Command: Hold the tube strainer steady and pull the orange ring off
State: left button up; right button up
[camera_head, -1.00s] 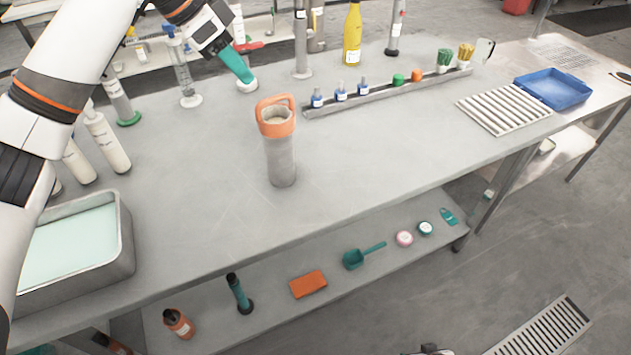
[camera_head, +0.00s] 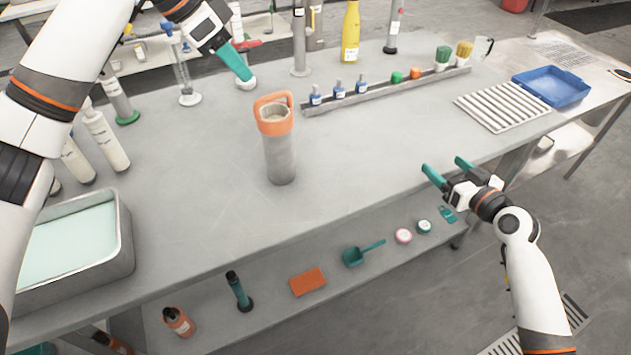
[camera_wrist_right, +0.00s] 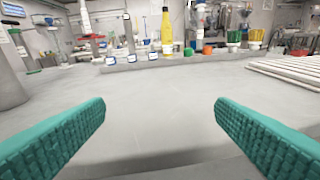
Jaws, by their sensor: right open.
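The tube strainer (camera_head: 280,160) is a grey cylinder standing upright near the middle of the table. The orange ring (camera_head: 275,125), with a raised loop handle, sits around its top. My left gripper (camera_head: 240,68) is up and to the left of the strainer, teal fingers pointing down to the right; I cannot tell whether they are apart. My right gripper (camera_head: 448,168) is open and empty at the table's front edge, right of the strainer and apart from it. In the right wrist view its two teal fingers (camera_wrist_right: 160,125) are wide apart with bare tabletop between them.
A rack (camera_head: 385,92) with small blue bottles and coloured caps lies behind the strainer. A ribbed white tray (camera_head: 500,105) and a blue tray (camera_head: 550,88) are at the right. A metal basin (camera_head: 125,240) is front left. The tabletop (camera_head: 350,150) right of the strainer is clear.

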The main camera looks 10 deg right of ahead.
aim_at(277, 152)
jog(key=a+n+y, duration=0.1)
jog(key=a, duration=0.4)
jog(key=a+n+y, duration=0.1)
jog(key=a, duration=0.5)
jog(key=a+y, duration=0.1)
jog(key=a, duration=0.4)
jog(key=shift+w+a+r+n, duration=0.15)
jog(key=shift+w+a+n, duration=0.15)
jog(key=shift+w+n, duration=0.1)
jog(key=a+y, duration=0.1)
jog(key=a, duration=0.3)
jog(key=s+a+r+n+y, duration=0.1)
jog(key=a, duration=0.3)
jog(key=s+a+n+y, duration=0.1)
jog(key=a, duration=0.3)
jog(key=shift+s+a+r, duration=0.25)
jog(key=shift+a+r, duration=0.1)
jog(key=shift+r, duration=0.05)
jog(key=shift+w+a, duration=0.15)
jog(key=shift+a, duration=0.15)
jog(key=x, duration=1.1)
jog(key=shift+w+a, duration=0.1)
jog(key=shift+a, duration=0.25)
